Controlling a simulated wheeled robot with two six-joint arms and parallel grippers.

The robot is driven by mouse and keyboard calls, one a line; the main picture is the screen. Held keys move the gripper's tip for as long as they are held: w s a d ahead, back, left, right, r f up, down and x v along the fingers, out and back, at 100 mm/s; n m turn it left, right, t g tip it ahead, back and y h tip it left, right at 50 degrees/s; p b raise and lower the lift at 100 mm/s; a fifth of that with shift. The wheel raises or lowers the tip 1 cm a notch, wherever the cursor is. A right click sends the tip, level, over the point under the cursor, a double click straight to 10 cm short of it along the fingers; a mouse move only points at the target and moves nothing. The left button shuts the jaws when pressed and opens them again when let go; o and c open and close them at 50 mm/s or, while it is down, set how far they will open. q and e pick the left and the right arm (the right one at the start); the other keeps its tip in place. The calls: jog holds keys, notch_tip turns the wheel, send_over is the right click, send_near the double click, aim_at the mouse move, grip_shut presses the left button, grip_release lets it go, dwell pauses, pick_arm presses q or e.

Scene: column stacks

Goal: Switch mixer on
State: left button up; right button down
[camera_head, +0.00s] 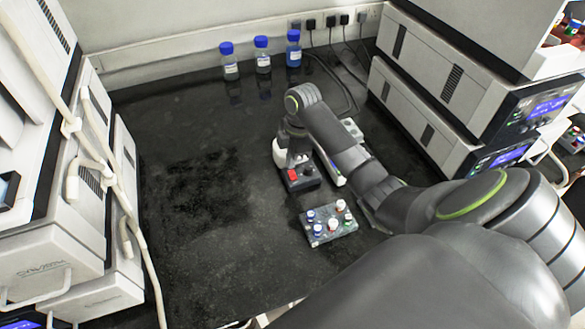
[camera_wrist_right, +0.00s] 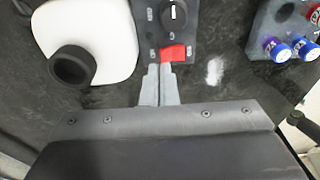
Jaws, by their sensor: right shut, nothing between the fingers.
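The mixer has a white body (camera_head: 279,154) with a black cup (camera_wrist_right: 72,66), and a dark control panel (camera_head: 306,181) at its front. The panel carries a red switch (camera_head: 293,174) and a round dial (camera_wrist_right: 174,15). In the wrist view the red switch (camera_wrist_right: 173,53) is right at the fingertips. My right gripper (camera_wrist_right: 161,70) is shut and empty, its tips at the switch's lower left edge. I cannot tell whether they touch it, or whether the switch is on. In the head view my right arm partly hides the mixer. My left gripper is not in view.
A grey rack (camera_head: 329,225) of several capped vials stands in front of the mixer, to the right. Three blue-capped bottles (camera_head: 263,56) stand at the back wall. Large white instruments flank the bench on both sides. The dark bench (camera_head: 190,210) is clear on the left.

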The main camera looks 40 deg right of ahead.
aim_at(291, 171)
jog(key=shift+f+b, duration=0.45)
jog(key=shift+f, duration=0.55)
dwell(0.6)
notch_tip(291, 171, up, 5)
jog(key=p, duration=0.5)
jog(key=shift+p, duration=0.4)
dwell(0.3)
